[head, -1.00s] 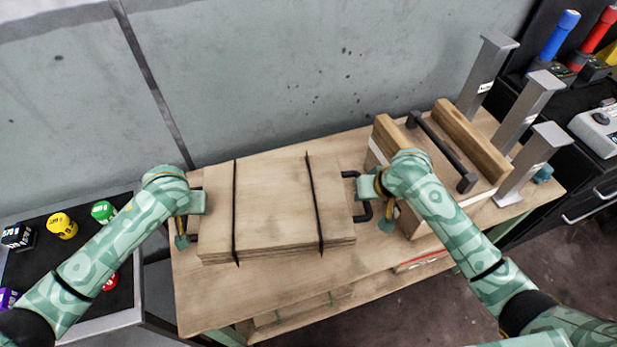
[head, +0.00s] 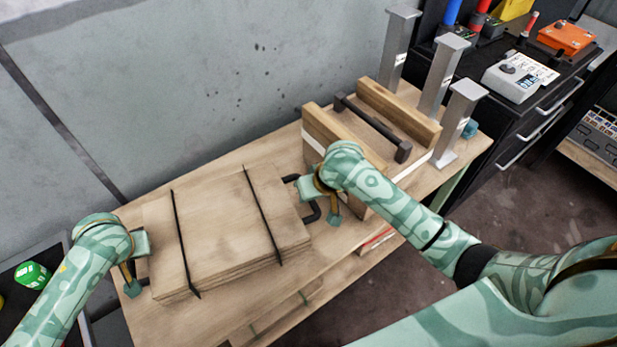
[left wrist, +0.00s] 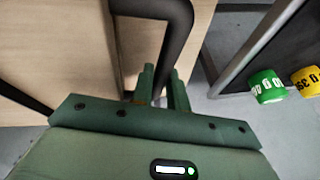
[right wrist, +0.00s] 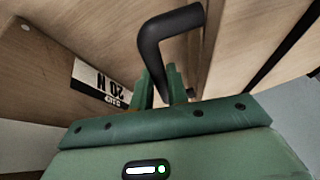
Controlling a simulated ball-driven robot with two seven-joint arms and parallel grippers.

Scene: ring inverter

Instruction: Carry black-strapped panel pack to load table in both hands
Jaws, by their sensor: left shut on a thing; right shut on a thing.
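The black-strapped panel pack (head: 222,218) is a flat stack of pale wooden boards with two black straps and a dark handle at each end. It lies level at the wooden bench, and I cannot tell whether it touches the top. My left gripper (head: 140,262) is shut on the left handle, also seen in the left wrist view (left wrist: 178,45). My right gripper (head: 316,193) is shut on the right handle, which the right wrist view also shows (right wrist: 155,50). I cannot tell which surface is the load table.
The wooden bench (head: 150,325) also carries a wooden box with a dark bar handle (head: 375,128), close to the pack's right end, and several grey posts (head: 445,75). A grey wall (head: 200,90) stands behind. Black drawers (head: 530,130) stand at right.

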